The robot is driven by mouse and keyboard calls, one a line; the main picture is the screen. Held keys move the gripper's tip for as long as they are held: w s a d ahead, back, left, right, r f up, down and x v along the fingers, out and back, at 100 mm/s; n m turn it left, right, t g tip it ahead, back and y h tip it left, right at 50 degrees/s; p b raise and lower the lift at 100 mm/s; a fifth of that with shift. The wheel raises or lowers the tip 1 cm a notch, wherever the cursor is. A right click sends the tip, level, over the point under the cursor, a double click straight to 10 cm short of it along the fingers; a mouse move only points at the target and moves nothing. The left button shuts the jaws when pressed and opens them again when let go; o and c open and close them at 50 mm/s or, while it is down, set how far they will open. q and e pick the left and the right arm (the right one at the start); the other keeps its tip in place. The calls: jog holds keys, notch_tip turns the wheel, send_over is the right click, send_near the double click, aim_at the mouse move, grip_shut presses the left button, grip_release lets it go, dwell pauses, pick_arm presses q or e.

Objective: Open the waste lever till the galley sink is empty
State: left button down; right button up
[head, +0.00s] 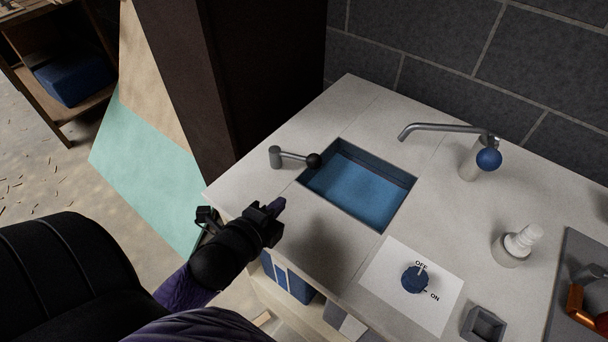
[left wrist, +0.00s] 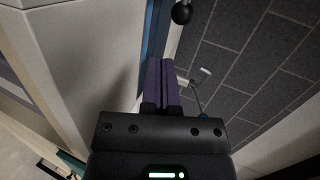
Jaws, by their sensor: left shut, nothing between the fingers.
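The galley sink (head: 335,197) is a rectangular basin in the pale counter, with blue water (head: 352,192) in it. The waste lever (head: 292,156) stands at the sink's back left corner in the head view. It has a grey post and a rod ending in a black ball, which lies over the sink's edge. The black ball (left wrist: 181,13) also shows at the top of the left wrist view. My left gripper (head: 279,206) is shut and empty, over the counter's front left edge, apart from the lever. It also shows in the left wrist view (left wrist: 163,62). My right gripper is out of view.
A tap (head: 450,131) with a blue ball knob stands right of the sink. A blue OFF/ON dial (head: 414,279) sits on a white plate in front. A white ribbed fitting (head: 522,241) and a grey tray (head: 583,270) are further right. A dark panel rises behind the lever.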

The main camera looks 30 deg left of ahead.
pick_arm(q)
jog(key=b+x, duration=0.1)
jog(key=x, duration=0.5)
jog(key=shift+f+b, duration=0.2)
jog(key=shift+b, duration=0.15)
jog(key=w, duration=0.4)
jog(key=shift+a+r, duration=0.15)
jog(key=shift+r, duration=0.1)
jog(key=shift+w+r+b, duration=0.15)
jog(key=shift+w+b, duration=0.15)
jog(key=shift+w, duration=0.05)
jog(key=shift+w, duration=0.15)
